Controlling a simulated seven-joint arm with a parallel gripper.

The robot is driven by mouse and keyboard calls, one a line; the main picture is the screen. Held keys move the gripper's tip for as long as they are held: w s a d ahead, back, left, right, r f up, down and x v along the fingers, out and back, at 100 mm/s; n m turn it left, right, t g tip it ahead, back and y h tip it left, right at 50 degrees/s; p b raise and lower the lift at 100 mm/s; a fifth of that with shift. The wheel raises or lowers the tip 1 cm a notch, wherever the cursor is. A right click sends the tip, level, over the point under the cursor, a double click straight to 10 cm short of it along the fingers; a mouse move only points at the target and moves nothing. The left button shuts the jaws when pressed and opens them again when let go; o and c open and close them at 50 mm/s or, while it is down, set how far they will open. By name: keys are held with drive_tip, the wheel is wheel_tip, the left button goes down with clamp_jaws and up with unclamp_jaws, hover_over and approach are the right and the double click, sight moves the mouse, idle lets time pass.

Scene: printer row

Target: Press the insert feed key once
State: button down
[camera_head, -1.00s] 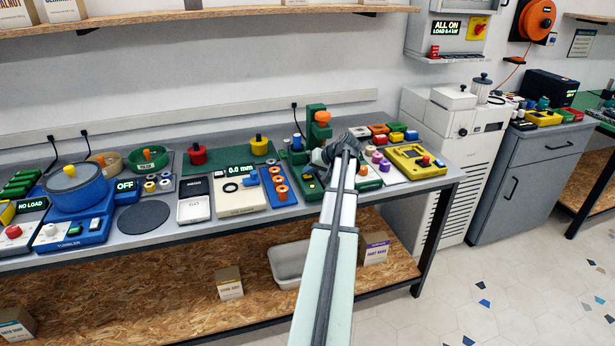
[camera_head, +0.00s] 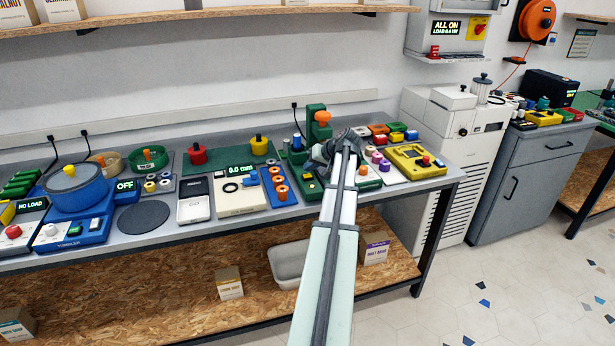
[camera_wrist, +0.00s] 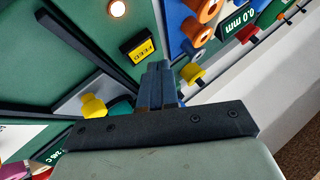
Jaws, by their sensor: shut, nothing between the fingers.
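The insert feed key is a dark key with a yellow label reading FEED (camera_wrist: 137,50), on a green machine panel (camera_wrist: 85,18) in the wrist view. My gripper (camera_wrist: 158,70) is shut and empty, its two dark fingertips together just right of and below the key in that picture. I cannot tell how far above the panel the fingertips are. In the head view the green machine (camera_head: 316,118) with an orange knob stands on the bench, and my arm and wrist cover its lower front. The feed key is hidden there.
A round lamp (camera_wrist: 117,8) glows on the panel near the key. Yellow knobs (camera_wrist: 93,106) and orange rings (camera_wrist: 208,10) are close around the fingers. In the head view, a 0.0 mm gauge (camera_head: 240,195) stands left and a yellow device (camera_head: 416,162) right.

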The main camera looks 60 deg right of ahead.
sight(310, 176)
drive_tip(key=shift+r, duration=0.1)
drive_tip(key=shift+r, duration=2.4)
